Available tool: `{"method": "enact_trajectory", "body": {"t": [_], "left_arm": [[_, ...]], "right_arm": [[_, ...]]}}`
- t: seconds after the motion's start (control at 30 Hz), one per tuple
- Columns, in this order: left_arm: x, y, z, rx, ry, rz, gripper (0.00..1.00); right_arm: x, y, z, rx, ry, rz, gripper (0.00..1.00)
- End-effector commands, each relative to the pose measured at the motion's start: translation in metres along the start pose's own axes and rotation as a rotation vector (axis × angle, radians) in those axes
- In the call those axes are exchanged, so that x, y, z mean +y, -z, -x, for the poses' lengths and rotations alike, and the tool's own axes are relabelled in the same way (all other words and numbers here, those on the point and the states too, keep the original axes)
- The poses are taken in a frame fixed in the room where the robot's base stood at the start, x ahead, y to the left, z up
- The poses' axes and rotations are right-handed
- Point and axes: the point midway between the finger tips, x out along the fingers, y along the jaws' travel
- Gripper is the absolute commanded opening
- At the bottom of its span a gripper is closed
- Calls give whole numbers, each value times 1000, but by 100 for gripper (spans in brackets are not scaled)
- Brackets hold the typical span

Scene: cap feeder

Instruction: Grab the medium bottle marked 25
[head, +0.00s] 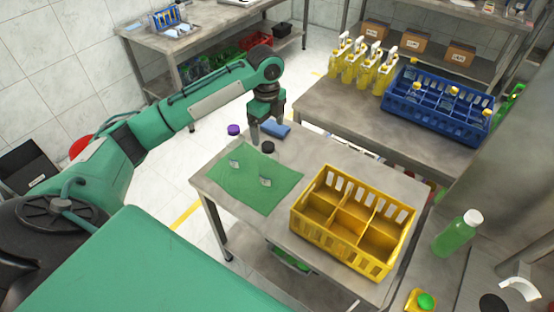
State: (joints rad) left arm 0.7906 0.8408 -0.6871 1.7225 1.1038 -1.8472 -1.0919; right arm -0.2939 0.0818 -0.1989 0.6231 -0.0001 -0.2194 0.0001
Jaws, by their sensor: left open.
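Two small bottles stand on the green mat (234,193) on the near table. One has a purple cap (233,130) and a small pale label (233,163). The other has a black cap (267,147) and a pale label (265,182). Their bodies hardly stand out from the mat, and the label print is too small to read, so I cannot tell which is marked 25. My left gripper (267,131) is open and points down beyond the black-capped bottle, apart from both. My right gripper is out of view.
A yellow divided crate (299,221) stands right of the mat. A green bottle (456,234) with a white cap stands at the right. A blue crate (398,108) and yellow spray bottles (363,71) stand on the back table.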

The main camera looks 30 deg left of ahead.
Motion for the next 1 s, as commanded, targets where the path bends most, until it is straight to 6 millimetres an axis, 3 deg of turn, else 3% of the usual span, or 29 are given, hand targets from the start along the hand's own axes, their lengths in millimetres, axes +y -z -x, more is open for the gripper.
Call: {"method": "enact_trajectory", "body": {"t": [0.07, 0.17, 0.53, 0.77, 1.0], "left_arm": [[0, -7, 11, -5, -8, -16, 87], [0, -10, 10, -6, -15, -26, 87], [1, -10, -55, -4, -16, -27, 87], [1, -10, -72, -5, -14, -27, 87], [-1, -7, -99, -4, -15, -26, 87]], "right_arm": [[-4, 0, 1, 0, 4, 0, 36], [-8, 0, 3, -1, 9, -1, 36], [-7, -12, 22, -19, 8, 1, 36], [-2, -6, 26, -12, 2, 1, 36], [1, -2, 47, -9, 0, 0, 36]]}}
